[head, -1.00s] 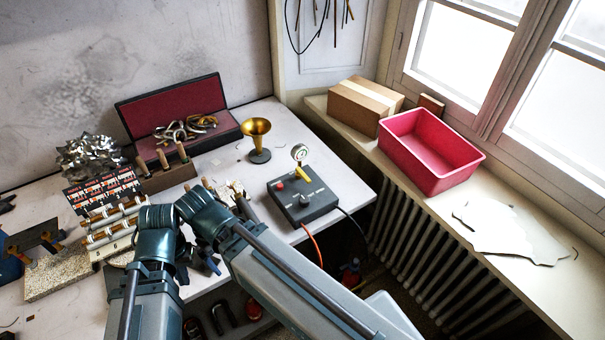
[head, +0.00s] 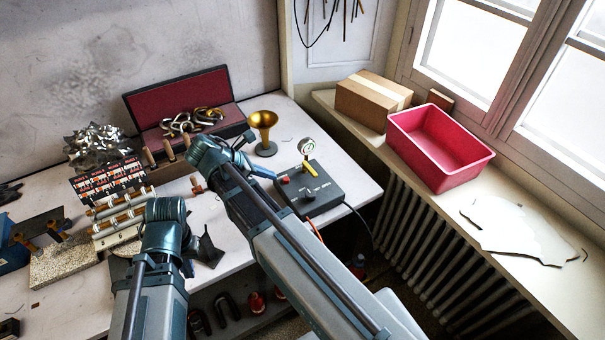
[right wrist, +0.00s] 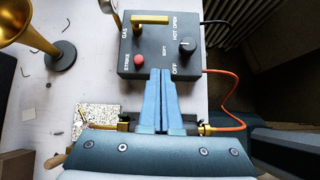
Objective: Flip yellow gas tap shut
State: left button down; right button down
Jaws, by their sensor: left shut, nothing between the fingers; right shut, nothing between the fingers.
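The yellow gas tap (head: 310,168) is a flat yellow lever on the dark grey control box (head: 322,188), below a round gauge. In the right wrist view the tap (right wrist: 150,20) lies sideways across the box top by the word GAS. My right gripper (right wrist: 162,73) is shut and empty. In the head view my right gripper (head: 262,172) points at the box's left side. My left gripper (head: 187,268) is low at the left, mostly hidden by its own arm, shut and empty.
The box also has a red button (right wrist: 140,59) and a black knob (right wrist: 187,45). A brass horn bell (head: 263,121) stands just left of it. An orange hose (right wrist: 238,100) and a black cable leave its right side. A pink bin (head: 440,165) stands on the sill.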

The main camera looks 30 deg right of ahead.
jog(key=shift+w+d+r+n, duration=0.2)
jog(key=shift+w+d+n, duration=0.1)
jog(key=shift+d, duration=0.1)
jog(key=b+x, duration=0.7)
jog(key=x, duration=0.2)
jog(key=shift+s+d+f, duration=0.1)
jog(key=shift+d+f, duration=0.1)
jog(key=shift+f, duration=0.1)
jog(key=d, duration=0.3)
jog(key=shift+d, duration=0.8)
